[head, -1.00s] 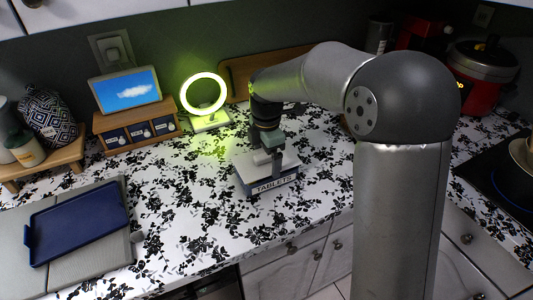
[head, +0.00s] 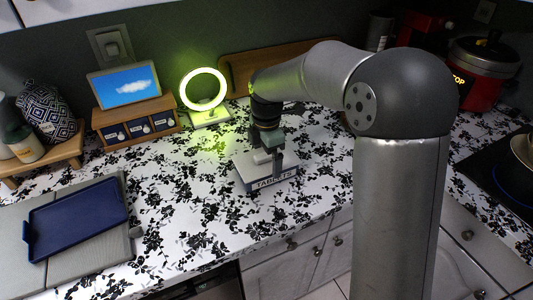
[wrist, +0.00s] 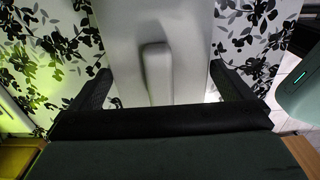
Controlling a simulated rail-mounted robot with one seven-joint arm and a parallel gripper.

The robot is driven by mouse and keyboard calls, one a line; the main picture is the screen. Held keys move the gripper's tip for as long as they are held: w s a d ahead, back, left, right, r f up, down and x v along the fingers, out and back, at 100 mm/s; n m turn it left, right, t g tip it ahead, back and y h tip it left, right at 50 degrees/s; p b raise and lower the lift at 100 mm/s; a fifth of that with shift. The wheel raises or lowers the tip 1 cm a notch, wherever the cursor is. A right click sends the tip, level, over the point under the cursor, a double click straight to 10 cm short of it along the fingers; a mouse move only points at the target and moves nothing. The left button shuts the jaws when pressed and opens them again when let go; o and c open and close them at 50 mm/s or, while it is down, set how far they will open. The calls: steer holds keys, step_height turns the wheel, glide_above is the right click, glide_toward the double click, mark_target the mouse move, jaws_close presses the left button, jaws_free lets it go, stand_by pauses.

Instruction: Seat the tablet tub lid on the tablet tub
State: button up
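The tablet tub (head: 273,184) is a low box with a TABLETS label on its front, standing on the patterned counter. The tablet tub lid (head: 290,160) is pale grey and lies over the tub's top. I cannot tell whether it is level and fully down all round. In the wrist view the lid (wrist: 120,35) fills the middle, with its raised bar handle (wrist: 157,75) pointing toward me. My gripper (head: 267,158) is above the lid. In the wrist view my gripper (wrist: 163,88) is open, one finger on each side of the handle, with gaps on both sides.
A lit ring lamp (head: 204,90) and a small drawer unit with a screen (head: 125,87) stand behind to the left. A blue tray (head: 77,217) lies at front left. A red cooker (head: 482,72) is at back right. Counter left of the tub is clear.

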step_height(320, 180, up, 16)
steer(key=s+d+f+m, duration=0.4)
steer(key=s+f+m, duration=0.1)
steer(key=s+m, duration=0.2)
steer(key=s+d+f+m, duration=0.5)
steer(key=s+m, duration=0.3)
steer(key=s, duration=0.2)
steer(key=s+d+f+m, duration=0.5)
steer(key=s+m, duration=0.3)
steer(key=s, duration=0.1)
steer(key=shift+s+d, duration=0.2)
steer(key=shift+r, duration=0.1)
